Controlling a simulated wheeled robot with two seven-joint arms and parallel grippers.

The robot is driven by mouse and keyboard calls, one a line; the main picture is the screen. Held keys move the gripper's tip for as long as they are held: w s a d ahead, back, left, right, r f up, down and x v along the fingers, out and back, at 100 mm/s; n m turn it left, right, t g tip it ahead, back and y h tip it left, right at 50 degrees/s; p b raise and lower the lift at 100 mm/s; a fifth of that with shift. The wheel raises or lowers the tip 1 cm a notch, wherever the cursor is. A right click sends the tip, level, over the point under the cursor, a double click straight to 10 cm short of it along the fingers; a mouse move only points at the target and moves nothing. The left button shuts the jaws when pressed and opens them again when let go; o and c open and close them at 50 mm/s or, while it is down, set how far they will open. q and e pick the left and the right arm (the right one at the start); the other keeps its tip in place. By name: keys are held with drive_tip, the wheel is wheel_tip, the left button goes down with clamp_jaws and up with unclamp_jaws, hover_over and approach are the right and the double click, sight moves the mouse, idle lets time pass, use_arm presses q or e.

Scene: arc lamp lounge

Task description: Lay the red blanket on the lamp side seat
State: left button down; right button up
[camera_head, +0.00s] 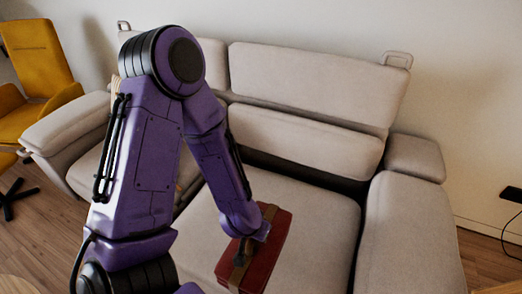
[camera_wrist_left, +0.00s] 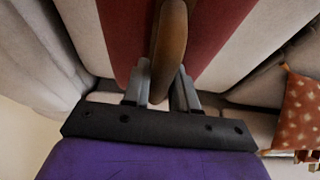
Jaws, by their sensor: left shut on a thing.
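The folded red blanket (camera_head: 270,254), with a brown strap around it, is over the right seat of the beige sofa (camera_head: 318,218) in the head view. My left gripper (camera_head: 249,247) is shut on the blanket's brown strap or handle. In the left wrist view the brown handle (camera_wrist_left: 169,40) stands between the two fingers of my left gripper (camera_wrist_left: 163,88), with the red blanket (camera_wrist_left: 118,32) on both sides beyond it. I cannot tell whether the blanket touches the seat. My right gripper is not in view. No lamp is plainly visible.
The sofa's right armrest (camera_head: 410,235) and the backrest (camera_head: 300,140) bound the right seat. My arm hides much of the left seat. A yellow chair (camera_head: 38,60) stands at the far left. A patterned orange cushion (camera_wrist_left: 300,105) shows in the left wrist view. The right seat looks otherwise clear.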

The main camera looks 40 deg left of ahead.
use_arm(q)
drive_tip(key=shift+w+a+f, duration=0.25)
drive_tip(key=shift+w, duration=0.15)
drive_tip(key=w, duration=0.1)
drive_tip(key=w+a+f, duration=0.1)
drive_tip(key=w+a, duration=0.1)
drive_tip(key=shift+w+a+f, duration=0.1)
drive_tip(key=shift+a+f, duration=0.05)
drive_tip(key=shift+f, duration=0.1)
drive_tip(key=w+a+f, duration=0.1)
drive_tip(key=f, duration=0.1)
drive_tip(key=w+a+f, duration=0.1)
drive_tip(key=f, duration=0.1)
drive_tip(key=w+a+f+b, duration=0.1)
drive_tip(key=w+f, duration=0.1)
drive_tip(key=shift+w, duration=0.1)
wheel_tip(320, 180, down, 2)
drive_tip(key=shift+d+f+b, duration=0.1)
drive_tip(key=shift+f+b, duration=0.1)
drive_tip(key=shift+b, duration=0.15)
drive_tip(key=shift+f, duration=0.4)
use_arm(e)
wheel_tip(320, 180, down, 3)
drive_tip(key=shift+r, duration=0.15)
use_arm(q)
drive_tip(key=c, duration=0.9)
unclamp_jaws()
